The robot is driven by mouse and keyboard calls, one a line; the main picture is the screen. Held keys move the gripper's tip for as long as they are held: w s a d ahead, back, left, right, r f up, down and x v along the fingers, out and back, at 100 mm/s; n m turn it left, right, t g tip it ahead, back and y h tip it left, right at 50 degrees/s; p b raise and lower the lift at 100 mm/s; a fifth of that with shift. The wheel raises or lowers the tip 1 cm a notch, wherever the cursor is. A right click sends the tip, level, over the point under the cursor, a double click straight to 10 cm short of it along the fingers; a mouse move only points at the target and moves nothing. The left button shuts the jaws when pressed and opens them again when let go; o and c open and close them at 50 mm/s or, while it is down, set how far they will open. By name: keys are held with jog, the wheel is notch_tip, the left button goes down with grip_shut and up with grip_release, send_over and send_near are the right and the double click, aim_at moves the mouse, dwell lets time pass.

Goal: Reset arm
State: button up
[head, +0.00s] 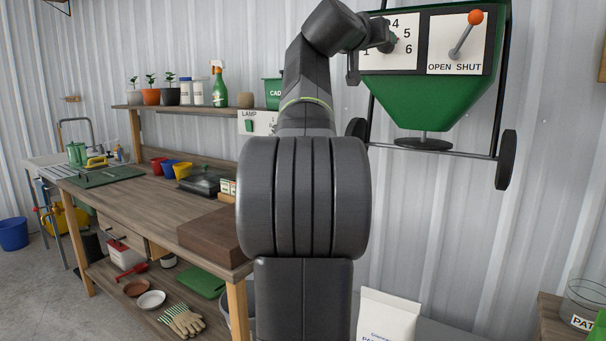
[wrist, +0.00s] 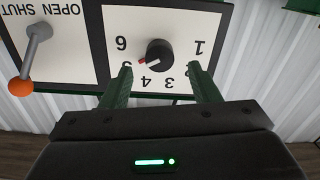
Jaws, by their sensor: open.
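My gripper (wrist: 160,68) is open in front of the dial panel. Its two fingers stand on either side of the black dial knob (wrist: 160,53), apart from each other, with a gap around the knob. The wrist view is upside down. The knob's red mark points toward the 5, which is partly hidden by a finger. In the head view my arm reaches up to the white numbered panel (head: 402,24) on the green spreader hopper (head: 430,97). The orange-tipped lever (head: 467,32) leans toward the SHUT side; it also shows in the wrist view (wrist: 33,55).
A wooden workbench (head: 140,203) with pots and trays is at the left, under a shelf (head: 190,110) with plants and a spray bottle. The hopper's black frame and wheels (head: 506,160) are at the right. A white bag (head: 388,316) stands below; a jar (head: 584,305) is at lower right.

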jog(key=p+x, duration=0.1)
jog(key=x, duration=0.3)
jog(key=shift+w+d, duration=0.1)
jog(key=shift+d, duration=0.05)
